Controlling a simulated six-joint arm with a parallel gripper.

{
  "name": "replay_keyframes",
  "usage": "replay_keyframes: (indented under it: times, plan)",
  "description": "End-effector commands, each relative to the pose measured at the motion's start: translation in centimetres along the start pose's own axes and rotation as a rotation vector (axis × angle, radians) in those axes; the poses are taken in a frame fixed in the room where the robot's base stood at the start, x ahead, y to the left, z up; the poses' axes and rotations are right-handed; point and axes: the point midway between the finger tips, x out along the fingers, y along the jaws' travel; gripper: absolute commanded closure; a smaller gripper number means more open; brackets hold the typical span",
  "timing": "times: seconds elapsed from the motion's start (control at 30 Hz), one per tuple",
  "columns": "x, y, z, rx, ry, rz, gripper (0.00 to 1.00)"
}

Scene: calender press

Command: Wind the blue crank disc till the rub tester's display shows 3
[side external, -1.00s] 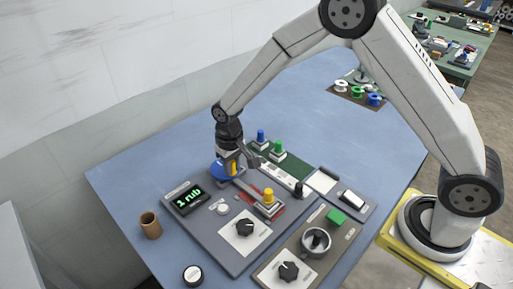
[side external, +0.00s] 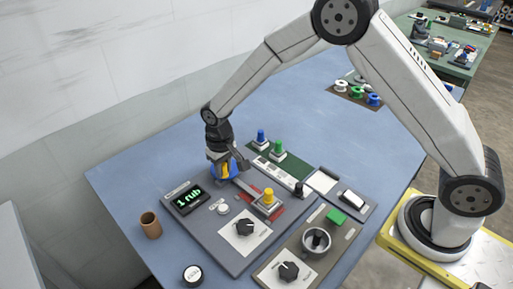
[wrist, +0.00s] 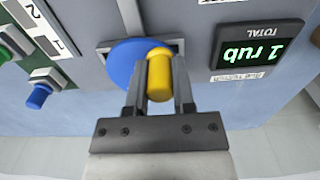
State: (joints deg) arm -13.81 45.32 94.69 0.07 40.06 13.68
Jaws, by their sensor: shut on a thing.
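The blue crank disc (wrist: 124,62) lies on the rub tester's grey panel, and a yellow upright handle (wrist: 159,75) stands near its rim. My gripper (wrist: 160,85) has one finger on each side of the yellow handle and is shut on it. In the side view my gripper (side external: 224,168) covers much of the disc (side external: 236,167). The display (side external: 188,198) reads "1 rub" in green; it also shows upside down in the wrist view (wrist: 255,50).
A yellow knob (side external: 268,197) on a slide, a black dial (side external: 244,227) and a white button (side external: 223,208) are on the same panel. Blue and green knobs (side external: 262,137) stand behind. A brown cup (side external: 151,226) stands at the left; blue table around it is bare.

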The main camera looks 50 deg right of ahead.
Motion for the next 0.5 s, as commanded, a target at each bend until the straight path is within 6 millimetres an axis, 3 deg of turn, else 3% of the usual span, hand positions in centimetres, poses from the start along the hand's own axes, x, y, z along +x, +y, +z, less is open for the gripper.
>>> replay_keyframes:
  times: [0.5]
  plan:
    - [-0.18, -0.37, -1.03, 0.002, 0.009, 0.0, 0.97]
